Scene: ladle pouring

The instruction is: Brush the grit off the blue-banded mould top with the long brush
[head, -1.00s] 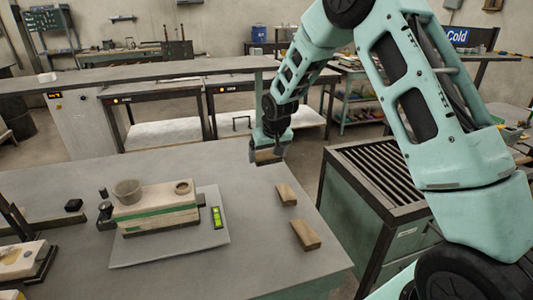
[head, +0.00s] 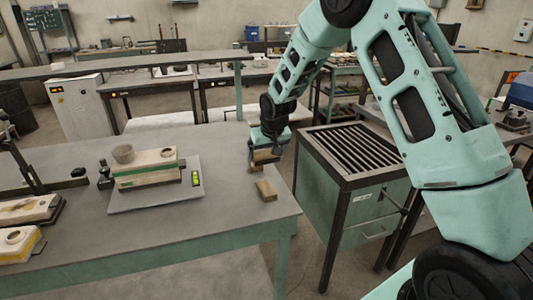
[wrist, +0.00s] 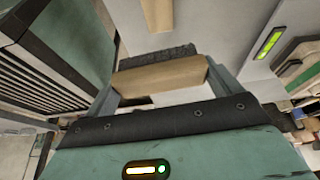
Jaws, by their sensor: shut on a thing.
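My gripper (head: 266,150) is above the right end of the table, shut on a wooden brush. In the wrist view the brush (wrist: 160,77) is a pale wooden block with dark bristles, lying across between the fingers. I cannot tell whether it is the long brush. The mould in the middle (head: 148,170) has a green band and stands on a grey board (head: 152,198), well left of my gripper. I see no blue-banded mould, and grit is too small to make out.
A wooden block (head: 266,191) lies on the table just nearer than my gripper. A yellow-banded mould (head: 18,246) is at the left edge. A slatted cabinet (head: 352,150) stands right of the table.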

